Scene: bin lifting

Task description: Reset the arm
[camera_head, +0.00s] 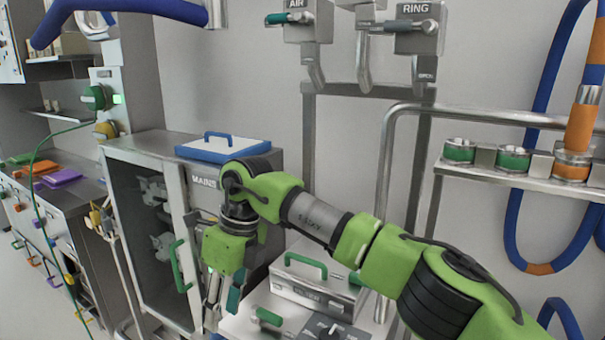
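My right arm reaches in from the lower right, with green and black links. Its gripper (222,306) points down in the lower middle, in front of the cabinet (189,215) marked "MAIN". The two fingers are apart, and I see nothing held between them. The gripper overlaps the cabinet's right side in the picture; I cannot tell how far apart they are in depth. The cabinet's door, with a green handle (180,266), stands open and shows grey parts inside. My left gripper is not in view.
A grey box with a green handle (306,262) sits on a pale unit right of the gripper. A blue-handled lid (222,149) lies on the cabinet. A metal rail (480,113) and a shelf with green-banded cups (513,160) stand at right. A drawer bench (52,200) is at left.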

